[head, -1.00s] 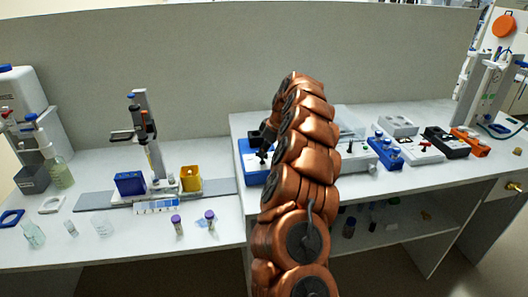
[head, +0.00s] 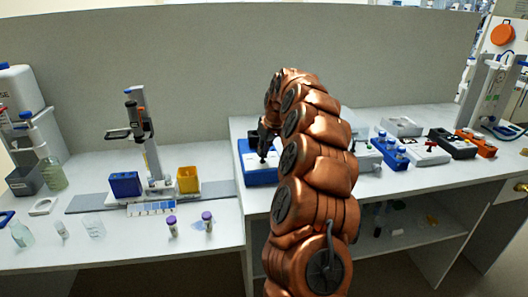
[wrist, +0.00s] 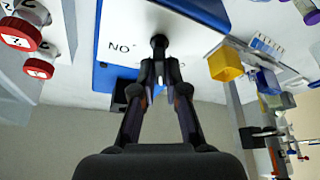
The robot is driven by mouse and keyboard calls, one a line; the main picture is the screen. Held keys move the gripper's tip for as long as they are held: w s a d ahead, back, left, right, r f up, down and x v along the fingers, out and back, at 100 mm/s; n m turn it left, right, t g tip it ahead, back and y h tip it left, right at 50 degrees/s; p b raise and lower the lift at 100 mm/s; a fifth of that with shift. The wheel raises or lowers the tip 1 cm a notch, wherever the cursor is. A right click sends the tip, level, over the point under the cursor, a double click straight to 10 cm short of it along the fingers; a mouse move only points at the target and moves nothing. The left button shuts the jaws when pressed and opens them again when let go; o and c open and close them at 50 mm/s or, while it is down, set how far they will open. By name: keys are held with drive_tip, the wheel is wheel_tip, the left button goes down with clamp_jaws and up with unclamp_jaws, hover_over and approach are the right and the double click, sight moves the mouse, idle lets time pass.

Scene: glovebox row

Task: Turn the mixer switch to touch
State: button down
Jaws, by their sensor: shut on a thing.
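The mixer (head: 257,174) is a blue box with a white top on the raised bench, partly hidden behind my arm in the head view. In the wrist view its white face (wrist: 125,28) shows the letters "NO" and a blue edge. The mixer switch (wrist: 159,41) is a small black knob on that face. My gripper (wrist: 160,66) is shut on the switch, its two dark fingertips together at the knob. My gripper (head: 264,150) also shows above the mixer in the head view. The switch's exact setting cannot be read.
A yellow box (head: 188,179) and a blue box (head: 125,184) stand left of the mixer, by a pipette stand (head: 146,140). Two purple-capped vials (head: 207,221) stand in front. Right of my arm are a blue device (head: 391,152) and several others. Red-capped containers (wrist: 38,70) show in the wrist view.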

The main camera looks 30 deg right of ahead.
drive_tip(key=shift+r, duration=0.15)
drive_tip(key=c, duration=1.2)
unclamp_jaws()
drive_tip(key=v, duration=1.1)
drive_tip(key=shift+s+r, duration=0.15)
drive_tip(key=shift+r, duration=0.25)
